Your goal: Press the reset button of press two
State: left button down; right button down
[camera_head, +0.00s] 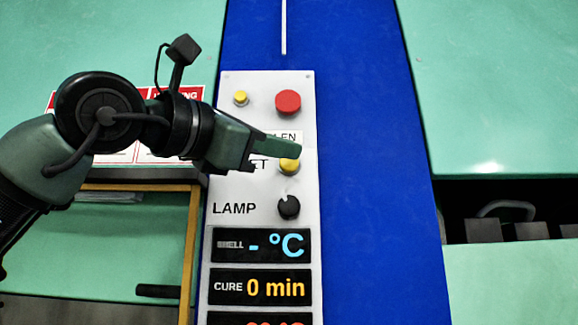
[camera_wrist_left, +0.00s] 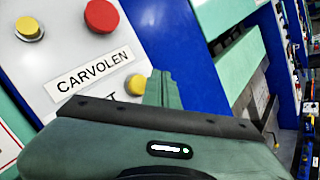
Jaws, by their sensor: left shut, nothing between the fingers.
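A white control panel (camera_head: 262,190) stands on a blue column, with a yellow button (camera_head: 289,166) beside a label whose visible end reads "ET". My left gripper (camera_head: 297,150) is shut and empty, its tip in front of the upper edge of that yellow button in the head view. I cannot tell whether it touches. In the left wrist view the same yellow button (camera_wrist_left: 136,85) shows just left of my gripper (camera_wrist_left: 160,88), under the label "CARVOLEN". My gripper hides part of both labels in the head view. My right gripper is not in view.
Above are a red button (camera_head: 288,102) and a smaller yellow button (camera_head: 240,98). Below are a black LAMP knob (camera_head: 289,207) and displays reading °C (camera_head: 260,245) and CURE 0 min (camera_head: 260,287). Green press bodies (camera_head: 490,80) flank the blue column (camera_head: 370,150).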

pick_arm(q)
jog(key=s+b, duration=0.1)
jog(key=s, duration=0.2)
jog(key=shift+s, duration=0.2)
jog(key=shift+w, duration=0.1)
dwell(0.7)
